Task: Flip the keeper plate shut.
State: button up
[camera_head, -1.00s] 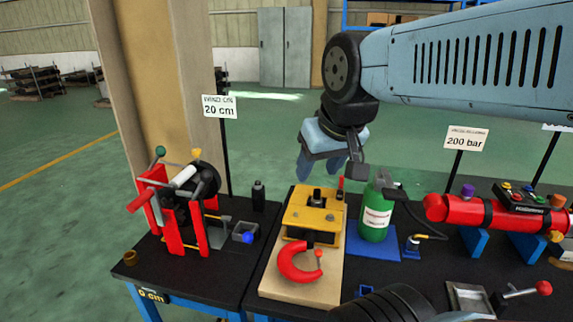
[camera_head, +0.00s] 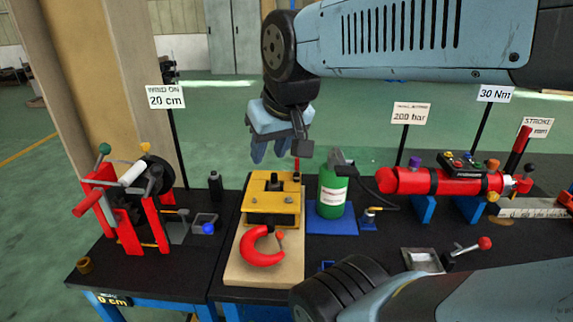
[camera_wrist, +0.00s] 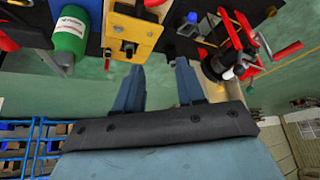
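I cannot pick out the keeper plate for certain. A yellow metal fixture (camera_head: 259,204) with a small black block on top stands on a pale board (camera_head: 236,266). A red C-shaped hook (camera_head: 249,251) lies on the board in front of it. The fixture also shows at the top of the wrist view (camera_wrist: 146,38). My gripper (camera_head: 271,157) hangs just above and behind the fixture, fingers down. In the wrist view my gripper (camera_wrist: 160,68) has its two blue fingers wide apart with nothing between them. It appears clear of the fixture.
A red winch stand (camera_head: 129,232) is at the left, with a blue knob (camera_head: 208,228) and a black bottle (camera_head: 215,186) nearby. A green bottle (camera_head: 331,190) stands close right of the fixture. A red cylinder (camera_head: 415,181) lies further right. Sign posts (camera_head: 178,150) rise behind.

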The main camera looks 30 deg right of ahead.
jog(key=shift+w+d+m, duration=0.1)
jog(key=shift+w+m, duration=0.2)
jog(key=shift+w, duration=0.05)
jog(key=shift+c, duration=0.8)
jog(key=w+d+m, duration=0.1)
jog(key=w, duration=0.1)
jog(key=w+d+f+m+g+y, duration=0.1)
jog(key=w+m, duration=0.1)
jog(key=w+d+m+g, duration=0.1)
jog(key=w+m, duration=0.1)
jog(key=shift+w+d+f+y, duration=0.15)
jog(key=shift+w+d+y, duration=0.1)
jog(key=shift+d+y, duration=0.1)
grip_shut()
jog(key=w+d+f+m+y, duration=0.2)
jog(key=w+d+f+m, duration=0.2)
jog(key=d, duration=0.5)
jog(key=w+d+f+m+t+y, duration=0.1)
jog(key=w+d+f+m, duration=0.4)
jog(key=d+m, duration=0.3)
jog(key=w+d+f+m+y, duration=0.2)
jog(key=w+d+f+m, duration=0.2)
jog(key=d, duration=0.7)
notch_tip(320, 180, down, 3)
jog(key=m, duration=0.3)
jog(key=shift+w+d+r+y, duration=0.2)
jog(key=shift+d+y, duration=0.15)
jog(key=shift+d, duration=0.05)
